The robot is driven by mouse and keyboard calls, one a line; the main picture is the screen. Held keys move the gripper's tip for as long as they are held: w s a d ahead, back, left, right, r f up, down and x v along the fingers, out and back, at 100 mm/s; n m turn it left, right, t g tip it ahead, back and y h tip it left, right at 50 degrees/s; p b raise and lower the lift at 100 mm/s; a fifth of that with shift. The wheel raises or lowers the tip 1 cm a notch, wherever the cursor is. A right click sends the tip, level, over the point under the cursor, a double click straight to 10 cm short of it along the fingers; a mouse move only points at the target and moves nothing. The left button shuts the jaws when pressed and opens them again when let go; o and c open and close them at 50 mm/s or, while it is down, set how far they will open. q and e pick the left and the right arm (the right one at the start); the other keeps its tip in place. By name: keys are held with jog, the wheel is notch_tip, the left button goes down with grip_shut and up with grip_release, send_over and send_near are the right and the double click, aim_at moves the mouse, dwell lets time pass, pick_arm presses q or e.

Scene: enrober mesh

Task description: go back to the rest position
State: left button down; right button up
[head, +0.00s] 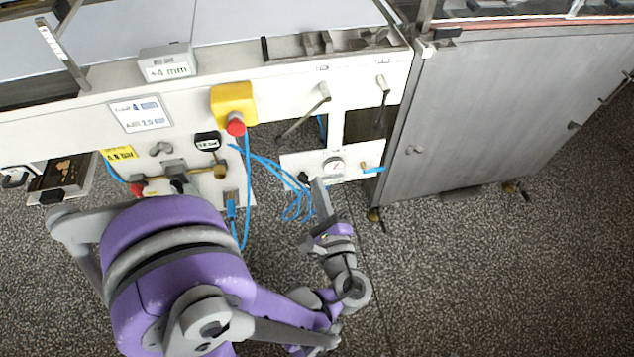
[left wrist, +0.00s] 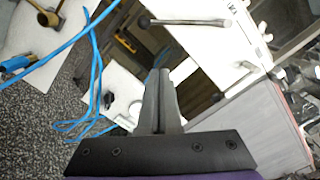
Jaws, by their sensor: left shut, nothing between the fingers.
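My left gripper (head: 319,196) reaches up from the purple and grey arm at the lower middle of the head view. Its fingers are shut and hold nothing. They end just below the pressure gauge (head: 333,167) on the white machine front (head: 285,118). In the left wrist view the closed fingers (left wrist: 160,85) point at the machine's lower front, with a dark opening behind them. Whether the fingertips touch the panel I cannot tell. My right gripper does not show in either view.
Loose blue hoses (head: 270,165) hang left of the gripper. A red button on a yellow box (head: 233,100) and lever handles (head: 318,97) stick out from the machine. A grey cabinet (head: 500,115) stands at the right. The speckled floor (head: 480,280) at the lower right is clear.

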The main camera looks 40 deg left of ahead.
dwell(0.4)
pick_arm(q)
jog(key=s+a+f+n+g+h, duration=0.1)
jog(key=s+f+n+g+h, duration=0.55)
jog(key=f+n, duration=0.2)
jog(key=s+d+n+h, duration=0.4)
jog(key=d+n+h, duration=0.3)
jog(key=d+h, duration=0.1)
notch_tip(320, 180, up, 25)
jog(key=w+p, duration=0.1)
jog(key=p, duration=2.1)
jog(key=shift+w+d+r, duration=0.2)
jog(key=shift+w+d, duration=0.2)
jog(key=shift+d, duration=0.05)
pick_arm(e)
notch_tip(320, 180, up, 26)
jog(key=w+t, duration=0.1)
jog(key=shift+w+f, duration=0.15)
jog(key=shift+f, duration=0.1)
pick_arm(q)
jog(key=shift+s+t, duration=0.15)
jog(key=shift+t, duration=0.1)
